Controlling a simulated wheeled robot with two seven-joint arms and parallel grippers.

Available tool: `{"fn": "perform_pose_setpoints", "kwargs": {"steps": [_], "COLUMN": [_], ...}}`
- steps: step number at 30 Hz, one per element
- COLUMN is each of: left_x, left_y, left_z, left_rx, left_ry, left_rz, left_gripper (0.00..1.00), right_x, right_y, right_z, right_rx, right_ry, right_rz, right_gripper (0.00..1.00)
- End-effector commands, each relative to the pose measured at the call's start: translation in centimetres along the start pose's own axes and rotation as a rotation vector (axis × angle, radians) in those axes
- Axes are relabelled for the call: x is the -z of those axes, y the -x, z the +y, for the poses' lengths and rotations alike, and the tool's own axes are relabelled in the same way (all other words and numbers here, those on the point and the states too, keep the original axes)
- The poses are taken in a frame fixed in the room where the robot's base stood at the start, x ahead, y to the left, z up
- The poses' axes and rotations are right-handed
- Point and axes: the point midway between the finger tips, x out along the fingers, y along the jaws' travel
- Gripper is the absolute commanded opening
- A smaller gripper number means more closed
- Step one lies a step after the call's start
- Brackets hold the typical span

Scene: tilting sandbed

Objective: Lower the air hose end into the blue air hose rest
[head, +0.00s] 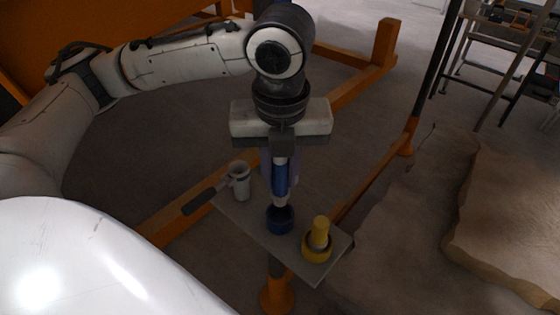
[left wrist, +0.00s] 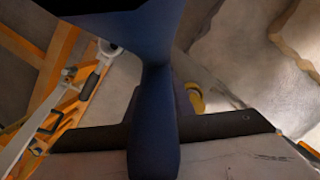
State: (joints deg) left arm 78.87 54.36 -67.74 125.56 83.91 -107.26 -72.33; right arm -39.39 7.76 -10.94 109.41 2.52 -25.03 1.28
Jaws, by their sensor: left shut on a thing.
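My left gripper (head: 281,158) is above the small grey shelf, pointing down and shut on the air hose end (head: 280,181). The hose end is blue with a pale grey lower tip and hangs about upright. In the left wrist view the blue hose (left wrist: 155,110) fills the middle and hides much of what lies below. The blue air hose rest (head: 280,220), a dark blue round cup, stands on the shelf straight below the tip. The tip overlaps the rest's upper rim in the head view; I cannot tell whether it is inside. My right gripper is not in view.
The grey shelf (head: 310,266) also bears a grey metal holder (head: 240,182) at left and a yellow holder with a yellow piece upright in it (head: 318,240) at right. Orange frame beams (head: 372,170) run behind. Sand-coloured slabs (head: 505,205) lie at right.

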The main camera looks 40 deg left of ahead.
Motion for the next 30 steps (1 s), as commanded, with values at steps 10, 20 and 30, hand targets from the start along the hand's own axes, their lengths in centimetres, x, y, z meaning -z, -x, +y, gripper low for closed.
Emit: {"fn": "perform_pose_setpoints", "kwargs": {"steps": [10, 20, 30], "left_x": [0.4, 0.8, 0.7], "left_y": [-3.1, -5.0, -4.9], "left_z": [0.0, 0.0, 0.0], "left_rx": [0.001, 0.001, 0.001], "left_ry": [0.000, 0.001, 0.001], "left_rz": [-0.002, -0.001, -0.001], "left_gripper": [0.00, 0.00, 0.00], "right_x": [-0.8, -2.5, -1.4], "right_y": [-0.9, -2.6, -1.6], "right_z": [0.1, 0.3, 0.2], "right_rx": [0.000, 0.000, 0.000], "right_ry": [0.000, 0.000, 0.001], "right_rz": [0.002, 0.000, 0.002], "right_gripper": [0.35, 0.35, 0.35]}}
